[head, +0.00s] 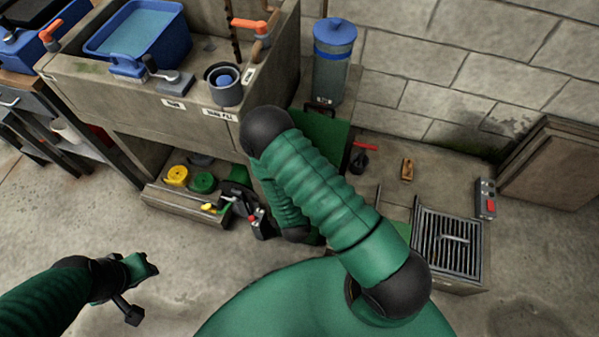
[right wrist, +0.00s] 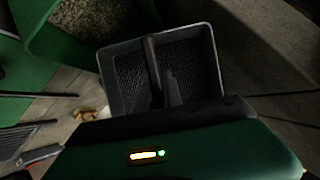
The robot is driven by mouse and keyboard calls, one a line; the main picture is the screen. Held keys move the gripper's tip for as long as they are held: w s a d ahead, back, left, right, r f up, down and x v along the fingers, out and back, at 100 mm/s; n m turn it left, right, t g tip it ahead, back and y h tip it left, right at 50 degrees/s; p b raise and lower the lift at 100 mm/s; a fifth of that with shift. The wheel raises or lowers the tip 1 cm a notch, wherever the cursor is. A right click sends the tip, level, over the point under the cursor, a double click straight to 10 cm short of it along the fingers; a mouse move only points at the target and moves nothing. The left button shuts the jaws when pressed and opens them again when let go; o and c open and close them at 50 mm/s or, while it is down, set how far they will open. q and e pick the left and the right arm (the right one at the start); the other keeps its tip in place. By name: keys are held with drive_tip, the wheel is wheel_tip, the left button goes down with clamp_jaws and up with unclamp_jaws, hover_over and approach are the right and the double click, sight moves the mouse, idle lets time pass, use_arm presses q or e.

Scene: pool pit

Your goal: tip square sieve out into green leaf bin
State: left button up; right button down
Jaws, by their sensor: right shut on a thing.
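In the right wrist view, the dark square sieve (right wrist: 204,55) shows its rim and mesh in front of my right gripper (right wrist: 165,92). The gripper is shut on it, with dark finger parts crossing the middle of the mesh. No clear load shows on the mesh, and its tilt is hard to tell. The green leaf bin (right wrist: 32,42) is at upper left in that view, with speckled brownish matter inside; the sieve is beside it in the picture. In the head view my right arm hides the sieve. My left gripper (head: 138,287) hangs empty over bare floor at lower left; its jaw opening is unclear.
A concrete counter carries a blue basin (head: 138,36) and a dark round pot (head: 225,86). A blue-lidded canister (head: 333,62) stands by the block wall. A low ledge holds yellow (head: 177,176) and green round items. A drain grate (head: 447,243) is at right. Floor at left is clear.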

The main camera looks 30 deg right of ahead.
drive_tip(key=r+g+y+p, duration=0.1)
drive_tip(key=g+y+p, duration=0.1)
drive_tip(key=g+y, duration=0.1)
drive_tip(key=d+r+m+g+y+p, duration=0.1)
drive_tip(key=r+g+y+p, duration=0.1)
drive_tip(key=g+y+p, duration=0.1)
drive_tip(key=r+g+y+p, duration=0.2)
drive_tip(key=g+y+p, duration=0.1)
drive_tip(key=y, duration=0.2)
drive_tip(key=shift+w+d+r+g, duration=0.15)
drive_tip(key=shift+w+r+g, duration=0.15)
drive_tip(key=shift+w, duration=0.1)
